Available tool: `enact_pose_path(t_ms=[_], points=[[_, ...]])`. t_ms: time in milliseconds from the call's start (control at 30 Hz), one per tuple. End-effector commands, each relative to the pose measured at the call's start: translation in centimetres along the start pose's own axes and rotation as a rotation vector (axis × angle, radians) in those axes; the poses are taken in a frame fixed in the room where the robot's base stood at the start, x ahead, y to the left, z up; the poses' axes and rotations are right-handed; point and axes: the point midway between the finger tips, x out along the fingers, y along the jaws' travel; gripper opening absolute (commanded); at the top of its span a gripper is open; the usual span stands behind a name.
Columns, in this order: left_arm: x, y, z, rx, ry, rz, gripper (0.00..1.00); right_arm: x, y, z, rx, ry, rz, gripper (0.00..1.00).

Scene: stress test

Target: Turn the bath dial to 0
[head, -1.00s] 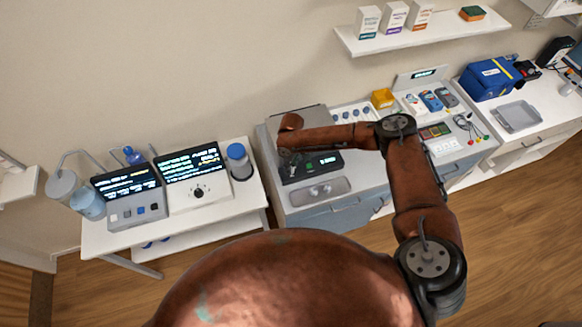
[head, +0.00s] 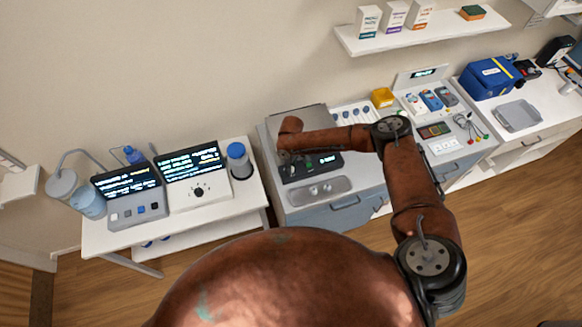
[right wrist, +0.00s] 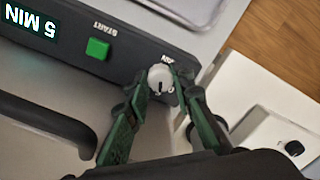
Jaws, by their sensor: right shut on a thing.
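The bath dial (right wrist: 160,76) is a small pale round knob with a dark mark, on the dark front panel (right wrist: 120,48) in the right wrist view. A label beside it is mostly hidden, so I cannot read the dial's setting. My right gripper (right wrist: 163,87) is shut on the dial, with one dark green finger on each side. In the head view the right gripper (head: 285,158) is small and partly hidden by my wrist at the bath's panel (head: 318,165). My left gripper is in neither current view.
A green START button (right wrist: 97,48) and a display (right wrist: 30,29) reading "5 MIN" share the panel. A metal tray (head: 320,191) lies in front of the bath. A separate device with a black knob (head: 198,192) stands on the left table.

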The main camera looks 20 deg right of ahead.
Motion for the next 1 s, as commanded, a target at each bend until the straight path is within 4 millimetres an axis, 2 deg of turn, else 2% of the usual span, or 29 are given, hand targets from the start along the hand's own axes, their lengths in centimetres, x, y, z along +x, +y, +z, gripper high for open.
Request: enact_pose_path(t_ms=[367,1000], points=[[-0.02,0.03,0.01,0.000,0.000,0.000,0.00,0.03,0.03,0.07,-0.091,-0.001,-0.001,0.00],[0.20,0.05,0.02,0.000,0.000,0.000,0.00,0.00,0.22,0.02,-0.546,-0.001,0.000,0.00]])
